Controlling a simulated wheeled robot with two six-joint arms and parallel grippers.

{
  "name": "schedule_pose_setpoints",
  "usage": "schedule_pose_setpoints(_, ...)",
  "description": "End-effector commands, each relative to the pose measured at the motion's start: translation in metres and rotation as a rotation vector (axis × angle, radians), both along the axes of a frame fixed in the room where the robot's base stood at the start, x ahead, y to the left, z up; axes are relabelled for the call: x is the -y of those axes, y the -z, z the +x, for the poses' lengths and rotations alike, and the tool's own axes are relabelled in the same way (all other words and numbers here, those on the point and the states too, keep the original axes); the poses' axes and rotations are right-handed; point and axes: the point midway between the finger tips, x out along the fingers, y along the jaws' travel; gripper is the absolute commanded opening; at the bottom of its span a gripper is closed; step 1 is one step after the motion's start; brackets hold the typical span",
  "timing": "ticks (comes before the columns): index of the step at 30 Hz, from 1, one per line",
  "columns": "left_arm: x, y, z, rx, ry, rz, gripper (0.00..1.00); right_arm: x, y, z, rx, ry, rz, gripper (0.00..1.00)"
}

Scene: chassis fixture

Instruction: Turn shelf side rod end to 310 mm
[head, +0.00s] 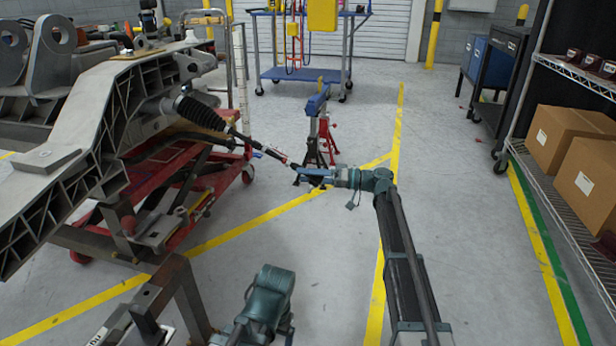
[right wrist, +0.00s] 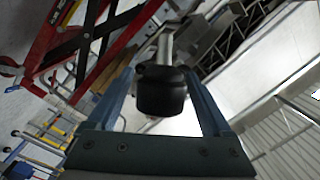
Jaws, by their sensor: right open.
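The shelf-side rod end shows in the right wrist view as a black, rounded piece (right wrist: 160,95) on a silver rod (right wrist: 166,48). My right gripper (head: 300,172) is open, with one blue finger on each side of the rod end and a visible gap on both sides in the right wrist view. In the head view the thin rod (head: 250,143) runs from a black ribbed bellows (head: 202,113) on the chassis toward my right gripper, which partly hides its tip. My left arm shows at the bottom; its gripper is not visible. No length reading is visible.
The grey chassis frame (head: 85,110) rests on a red lift cart (head: 215,175) at the left. Jack stands (head: 320,140) stand just behind my right gripper. A shelf with cardboard boxes (head: 565,135) lines the right. Floor between my right arm and the shelf is clear.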

Motion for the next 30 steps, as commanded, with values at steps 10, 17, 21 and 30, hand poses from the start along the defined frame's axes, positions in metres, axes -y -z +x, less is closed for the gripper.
schedule_pose_setpoints(10,0.0000,0.0000,0.0000,0.000,0.000,0.000,0.84,0.0002,0.0001,0.0002,0.000,0.001,-0.001,0.34)
schedule_pose_setpoints(17,0.0000,0.0001,0.0000,0.000,0.000,0.000,0.84,0.0005,0.0004,0.0006,-0.001,0.001,-0.001,0.01)
schedule_pose_setpoints(21,0.0000,0.0008,0.0000,0.000,0.000,0.000,0.84,0.0008,0.0009,0.0013,-0.014,-0.004,0.002,0.00)
schedule_pose_setpoints(30,0.0000,0.0071,0.0001,0.000,0.000,0.000,0.84,0.0008,0.0025,0.0020,-0.151,-0.070,0.048,0.00)
